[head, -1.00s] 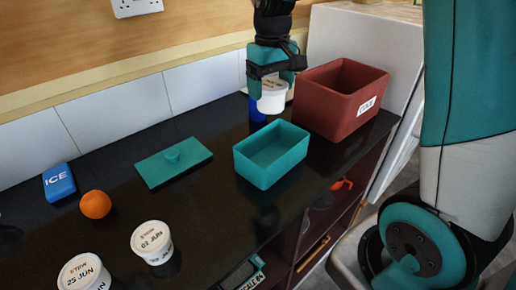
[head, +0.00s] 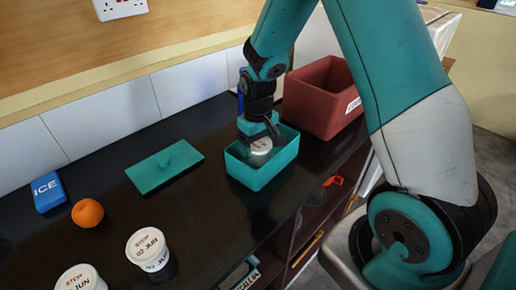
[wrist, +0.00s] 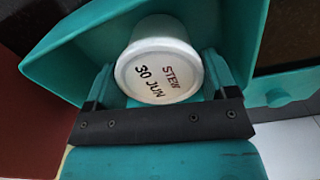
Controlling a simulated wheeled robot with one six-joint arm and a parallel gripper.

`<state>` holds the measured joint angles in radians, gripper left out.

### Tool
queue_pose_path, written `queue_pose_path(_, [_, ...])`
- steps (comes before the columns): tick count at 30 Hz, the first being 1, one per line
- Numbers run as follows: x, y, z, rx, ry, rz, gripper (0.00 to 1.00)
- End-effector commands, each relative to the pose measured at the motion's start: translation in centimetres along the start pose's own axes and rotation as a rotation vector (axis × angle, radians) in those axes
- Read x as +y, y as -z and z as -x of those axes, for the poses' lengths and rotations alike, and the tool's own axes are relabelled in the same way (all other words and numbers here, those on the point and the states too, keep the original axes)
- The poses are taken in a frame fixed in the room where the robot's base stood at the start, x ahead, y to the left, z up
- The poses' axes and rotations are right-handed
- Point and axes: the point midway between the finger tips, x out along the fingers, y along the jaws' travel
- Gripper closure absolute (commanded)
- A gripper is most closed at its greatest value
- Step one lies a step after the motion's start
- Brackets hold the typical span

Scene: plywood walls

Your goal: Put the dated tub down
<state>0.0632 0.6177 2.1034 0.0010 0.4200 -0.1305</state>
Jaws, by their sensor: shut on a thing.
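My gripper (head: 258,140) is shut on a white tub (head: 260,152), whose lid reads "STEW 30 JUN" in the wrist view (wrist: 160,75). The tub is inside the mouth of the open teal box (head: 244,174); I cannot tell whether it touches the box floor. The gripper fingers (wrist: 165,90) lie on either side of the tub. Two more white stew tubs stand on the dark counter: one marked 02 JUN (head: 149,250) and one at the bottom edge (head: 80,278), its date partly cut off.
A teal lid (head: 165,168) lies on the counter left of the box. A dark red bin (head: 318,98) stands behind right. A blue ICE pack (head: 48,191) and an orange (head: 87,213) are at the left. Open shelves (head: 300,225) are below the counter's front edge.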

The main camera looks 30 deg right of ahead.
Motion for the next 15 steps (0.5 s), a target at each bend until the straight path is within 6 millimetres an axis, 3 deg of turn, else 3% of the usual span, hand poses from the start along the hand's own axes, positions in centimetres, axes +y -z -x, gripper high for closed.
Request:
queue_pose_path(5, [0.0,0.0,-2.1,-0.001,0.000,0.000,0.51])
queue_pose_path(15, [0.0,0.0,-2.5,0.000,0.000,0.000,0.51])
